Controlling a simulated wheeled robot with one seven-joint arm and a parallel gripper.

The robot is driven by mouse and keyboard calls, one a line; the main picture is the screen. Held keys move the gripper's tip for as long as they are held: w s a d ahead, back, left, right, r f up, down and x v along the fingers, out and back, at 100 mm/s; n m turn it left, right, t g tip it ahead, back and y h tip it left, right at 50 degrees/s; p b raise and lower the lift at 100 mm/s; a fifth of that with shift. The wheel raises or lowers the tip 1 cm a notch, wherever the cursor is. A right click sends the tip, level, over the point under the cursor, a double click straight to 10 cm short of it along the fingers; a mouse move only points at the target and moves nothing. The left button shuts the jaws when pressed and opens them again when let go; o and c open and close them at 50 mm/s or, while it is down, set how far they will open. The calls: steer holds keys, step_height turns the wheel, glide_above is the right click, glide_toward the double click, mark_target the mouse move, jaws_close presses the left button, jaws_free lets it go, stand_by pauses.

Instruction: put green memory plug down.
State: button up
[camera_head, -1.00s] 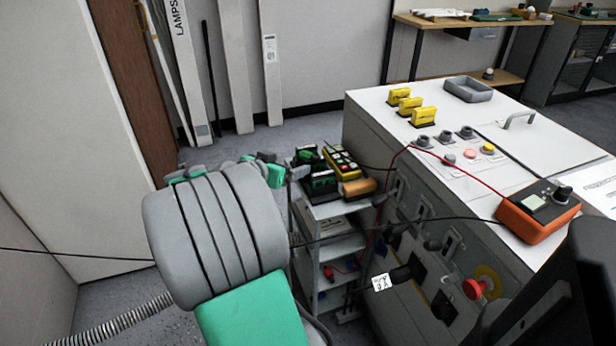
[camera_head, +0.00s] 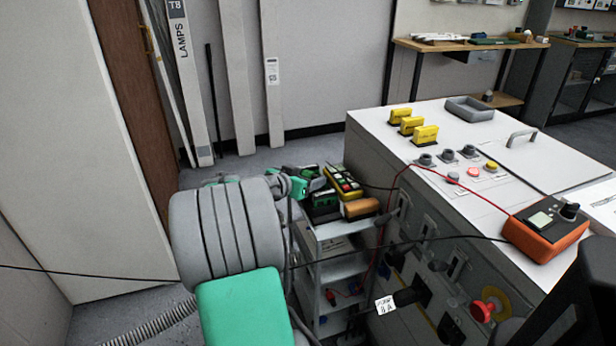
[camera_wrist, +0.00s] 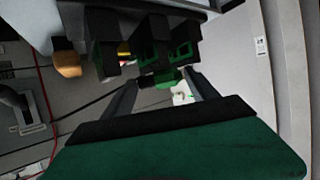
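My gripper (camera_wrist: 163,82) reaches up from the bottom of the wrist view, its two dark fingers on either side of a small green and black block, the green memory plug (camera_wrist: 168,78). The plug fills the gap at the fingertips and looks held; the contact itself is dim. Just beyond it are black holders with green parts (camera_wrist: 150,55) on the cart top. In the head view my gripper (camera_head: 303,182) is at the left edge of the cart top, beside the black and green holders (camera_head: 322,200). My arm hides part of them, and the plug is hard to separate there.
The cart (camera_head: 340,232) also carries a yellow handheld box (camera_head: 343,182) and an orange cylinder (camera_head: 360,208). A large grey cabinet (camera_head: 375,145) stands close on the right, with an orange meter (camera_head: 548,232) on top. Thin cables cross in front of the cart.

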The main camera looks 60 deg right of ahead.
steer(key=c, duration=1.2)
